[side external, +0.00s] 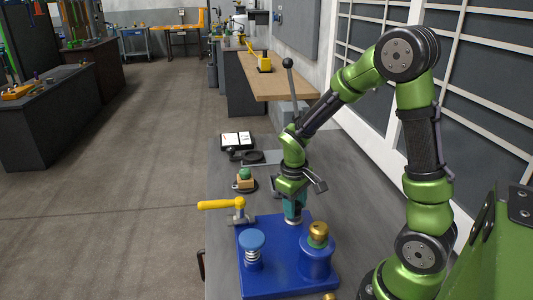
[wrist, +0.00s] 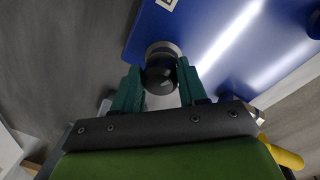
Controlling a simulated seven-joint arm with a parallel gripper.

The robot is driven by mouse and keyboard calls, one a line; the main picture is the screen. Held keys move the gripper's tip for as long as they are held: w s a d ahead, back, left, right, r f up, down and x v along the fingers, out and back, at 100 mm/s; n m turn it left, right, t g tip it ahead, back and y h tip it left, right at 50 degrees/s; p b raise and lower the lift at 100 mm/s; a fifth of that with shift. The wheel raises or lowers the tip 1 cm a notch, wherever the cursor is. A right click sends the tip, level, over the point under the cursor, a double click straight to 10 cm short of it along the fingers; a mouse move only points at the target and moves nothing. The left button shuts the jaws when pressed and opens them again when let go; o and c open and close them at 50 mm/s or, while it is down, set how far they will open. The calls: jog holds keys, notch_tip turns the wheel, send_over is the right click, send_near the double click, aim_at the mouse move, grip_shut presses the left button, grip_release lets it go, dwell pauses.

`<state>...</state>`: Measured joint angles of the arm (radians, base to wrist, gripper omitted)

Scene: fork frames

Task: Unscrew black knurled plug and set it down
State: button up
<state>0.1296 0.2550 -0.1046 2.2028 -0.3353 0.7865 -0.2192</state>
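The black plug (wrist: 161,78) shows in the wrist view as a dark rounded cap over a silver-grey ring, near the edge of the blue base plate (wrist: 215,40). My gripper (wrist: 160,72) has its two teal fingers on either side of the plug. I cannot tell whether both fingers touch it. In the side view my gripper (side external: 293,212) points straight down at the far edge of the blue plate (side external: 277,280). There the fingers hide the plug, and only a pale metal collar (side external: 293,221) shows below them. The knurling cannot be made out.
On the plate stand a blue knob on a spring (side external: 252,241), a blue cylinder with a brass cap (side external: 318,233) and a yellow-handled lever (side external: 222,205). Bare grey bench (side external: 350,205) shows to the right.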

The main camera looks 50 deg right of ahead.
jog(key=shift+c, duration=1.1)
jog(key=shift+n, duration=0.9)
jog(key=shift+n, duration=0.9)
jog(key=shift+n+t, duration=0.3)
jog(key=shift+n, duration=0.5)
jog(key=shift+s+n, duration=0.1)
jog(key=shift+n, duration=0.8)
